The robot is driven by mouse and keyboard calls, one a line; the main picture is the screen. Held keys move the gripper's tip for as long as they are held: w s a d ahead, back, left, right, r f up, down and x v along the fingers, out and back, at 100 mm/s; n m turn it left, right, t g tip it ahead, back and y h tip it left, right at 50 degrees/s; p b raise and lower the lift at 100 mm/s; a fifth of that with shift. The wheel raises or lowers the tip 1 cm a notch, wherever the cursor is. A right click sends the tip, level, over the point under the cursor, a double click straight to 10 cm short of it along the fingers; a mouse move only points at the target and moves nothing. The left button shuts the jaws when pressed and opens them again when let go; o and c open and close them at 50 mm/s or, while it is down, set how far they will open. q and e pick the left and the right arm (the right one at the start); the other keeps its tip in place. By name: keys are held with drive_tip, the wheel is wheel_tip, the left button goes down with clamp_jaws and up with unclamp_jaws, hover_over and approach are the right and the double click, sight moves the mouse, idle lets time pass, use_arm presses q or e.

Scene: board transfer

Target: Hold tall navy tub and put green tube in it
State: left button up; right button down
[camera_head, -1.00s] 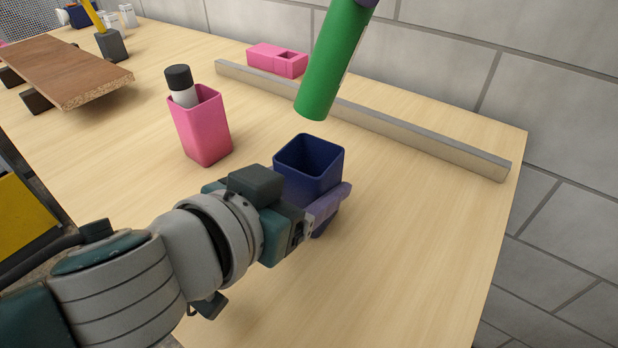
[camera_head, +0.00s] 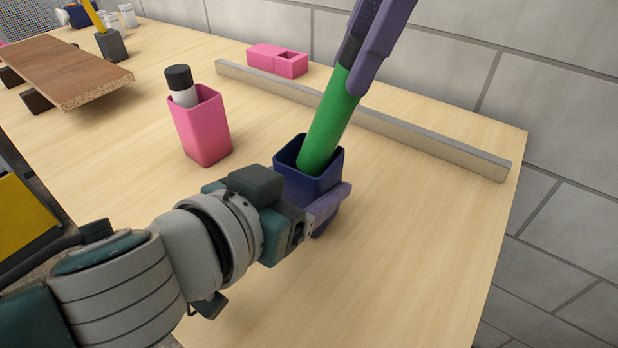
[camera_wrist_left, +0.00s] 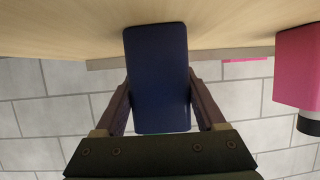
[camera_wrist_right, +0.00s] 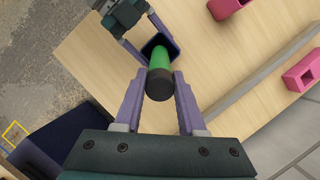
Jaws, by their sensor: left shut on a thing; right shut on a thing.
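The tall navy tub (camera_head: 293,184) stands upright on the table, its open top facing up. My left gripper (camera_head: 326,208) is shut on it, with a finger on each side in the left wrist view (camera_wrist_left: 160,100). The green tube (camera_head: 330,125) is tilted, its lower end within the tub's mouth. How deep it reaches is hard to tell. My right gripper (camera_head: 362,68) is shut on the tube's upper, dark-capped end. The right wrist view shows the black cap (camera_wrist_right: 160,85) between the fingers and the navy tub (camera_wrist_right: 150,45) beyond.
A pink tub (camera_head: 203,130) holding a white bottle with a black cap (camera_head: 180,82) stands left of the navy tub. A long grey rail (camera_head: 430,138) runs behind, with a pink block (camera_head: 277,60) beyond it. A brown board (camera_head: 70,70) lies far left. The table's right front is clear.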

drive_tip(key=shift+c, duration=2.1)
unclamp_jaws()
drive_tip(key=v, duration=1.2)
use_arm(q)
drive_tip(key=o, duration=1.3)
use_arm(e)
drive_tip(key=shift+f, duration=0.1)
